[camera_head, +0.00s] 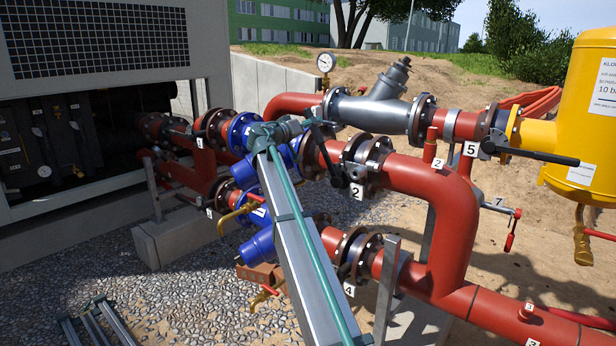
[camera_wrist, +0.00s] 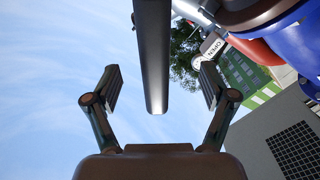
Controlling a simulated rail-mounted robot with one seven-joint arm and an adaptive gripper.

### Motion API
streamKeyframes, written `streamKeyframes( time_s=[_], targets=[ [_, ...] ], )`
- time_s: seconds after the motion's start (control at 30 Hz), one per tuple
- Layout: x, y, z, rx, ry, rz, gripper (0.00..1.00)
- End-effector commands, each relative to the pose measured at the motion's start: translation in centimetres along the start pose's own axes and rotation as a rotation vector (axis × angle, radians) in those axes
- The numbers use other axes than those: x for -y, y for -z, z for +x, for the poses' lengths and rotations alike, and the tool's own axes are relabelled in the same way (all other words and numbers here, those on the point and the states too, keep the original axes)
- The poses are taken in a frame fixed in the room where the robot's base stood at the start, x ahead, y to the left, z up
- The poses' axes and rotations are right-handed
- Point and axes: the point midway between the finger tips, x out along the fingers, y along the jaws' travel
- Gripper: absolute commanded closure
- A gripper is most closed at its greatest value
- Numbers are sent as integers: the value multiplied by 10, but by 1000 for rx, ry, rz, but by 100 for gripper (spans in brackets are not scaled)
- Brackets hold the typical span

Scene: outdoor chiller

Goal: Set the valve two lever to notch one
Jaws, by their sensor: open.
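Valve two (camera_head: 362,160) is a dark flanged valve on the red pipe, with a white tag "2" under it. A dark lever (camera_head: 327,152) slants beside its left flange in the head view, close to the end of my arm. In the wrist view a long dark grey bar, which looks like this lever (camera_wrist: 153,55), comes down between the fingers of my gripper (camera_wrist: 160,88). The gripper is open, with one finger on each side of the bar and a gap on both sides. The notches cannot be made out.
Red pipes, a grey strainer (camera_head: 375,112) and a pressure gauge (camera_head: 326,62) surround the valve. A black lever (camera_head: 535,154) by tag "5" sticks out at right.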

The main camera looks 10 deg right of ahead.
Motion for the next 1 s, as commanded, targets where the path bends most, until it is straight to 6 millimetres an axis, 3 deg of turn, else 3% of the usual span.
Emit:
streamKeyframes(
  time_s=[0.17, 0.7, 1.0],
  targets=[
    [0, -1, -7, 0, 0, 0, 17],
    [0, 0, -64, -1, 0, 0, 17],
    [0, 0, -70, 0, -1, 0, 17]
  ],
)
